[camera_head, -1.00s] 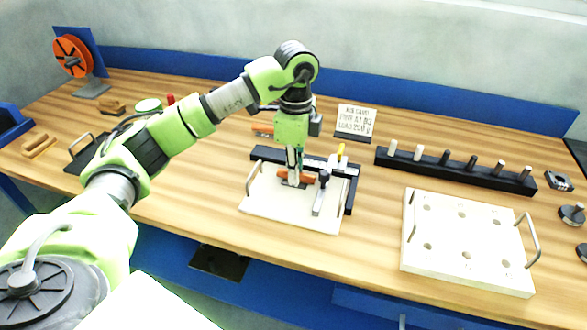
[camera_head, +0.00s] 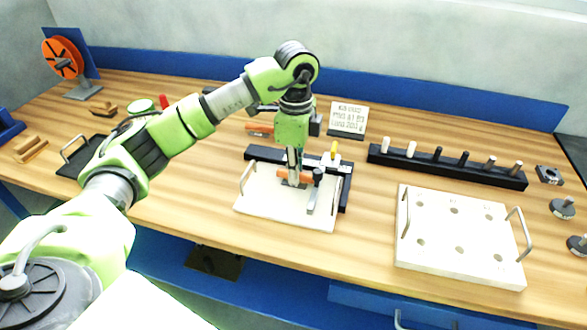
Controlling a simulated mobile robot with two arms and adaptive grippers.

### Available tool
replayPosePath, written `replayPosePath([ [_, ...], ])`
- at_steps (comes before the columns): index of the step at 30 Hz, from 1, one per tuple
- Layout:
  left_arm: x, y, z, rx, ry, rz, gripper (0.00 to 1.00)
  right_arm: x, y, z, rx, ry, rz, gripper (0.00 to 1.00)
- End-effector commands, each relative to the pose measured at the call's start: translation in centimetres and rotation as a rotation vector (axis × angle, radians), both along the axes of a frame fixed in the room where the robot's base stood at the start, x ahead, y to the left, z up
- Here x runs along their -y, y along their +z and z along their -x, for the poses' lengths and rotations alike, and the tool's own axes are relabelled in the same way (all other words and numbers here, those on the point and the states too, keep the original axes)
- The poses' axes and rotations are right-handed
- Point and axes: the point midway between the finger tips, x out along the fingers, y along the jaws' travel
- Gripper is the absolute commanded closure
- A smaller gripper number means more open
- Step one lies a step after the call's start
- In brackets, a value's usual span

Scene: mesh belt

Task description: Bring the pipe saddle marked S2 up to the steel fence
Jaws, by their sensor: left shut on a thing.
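My left gripper (camera_head: 293,168) points down over a white board (camera_head: 262,208) with metal handles. It is shut on a small part low at the board, taken to be the pipe saddle (camera_head: 292,184). Its fingers hide much of the part, and no S2 mark is legible. Orange shows on both sides of the fingertips; I cannot tell whether it belongs to the part. The dark steel fence (camera_head: 262,153) runs along the board's back edge, behind the gripper, with a dark arm down the right side. Any gap between part and fence is too small to judge. My right gripper is out of view.
A grey clamp bar (camera_head: 313,192) and a yellow-tipped piece (camera_head: 335,150) stand close right of the gripper. A black rack of pegs (camera_head: 447,168) and a white holed board (camera_head: 455,270) lie to the right. A sign (camera_head: 348,117) stands behind.

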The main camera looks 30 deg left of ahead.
Motion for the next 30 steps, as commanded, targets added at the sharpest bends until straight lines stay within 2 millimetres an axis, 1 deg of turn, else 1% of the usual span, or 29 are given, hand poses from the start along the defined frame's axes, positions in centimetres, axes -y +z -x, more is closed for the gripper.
replayPosePath([
  [7,0.2,0.1,-0.1,0.001,0.0,0.0,1.0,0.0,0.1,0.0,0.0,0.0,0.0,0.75],
  [8,0.2,0.0,-0.1,0.001,0.0,0.0,0.82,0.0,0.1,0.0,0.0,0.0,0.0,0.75],
  [9,0.2,0.0,-0.1,0.001,0.0,0.0,0.71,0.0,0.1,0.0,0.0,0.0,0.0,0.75],
  [10,0.2,0.0,-0.1,0.001,0.0,0.0,0.7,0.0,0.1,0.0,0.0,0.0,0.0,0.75],
  [19,0.2,0.0,0.0,0.0,0.0,0.0,0.7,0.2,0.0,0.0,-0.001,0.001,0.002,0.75],
  [22,0.2,0.5,-0.1,0.002,0.0,0.0,0.7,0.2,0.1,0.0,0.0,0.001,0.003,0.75],
  [26,0.2,2.3,-0.1,0.004,0.0,0.0,0.7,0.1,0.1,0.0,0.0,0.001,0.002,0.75],
  [30,0.2,5.5,-0.2,0.006,0.001,0.0,0.7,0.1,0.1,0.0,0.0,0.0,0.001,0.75],
])
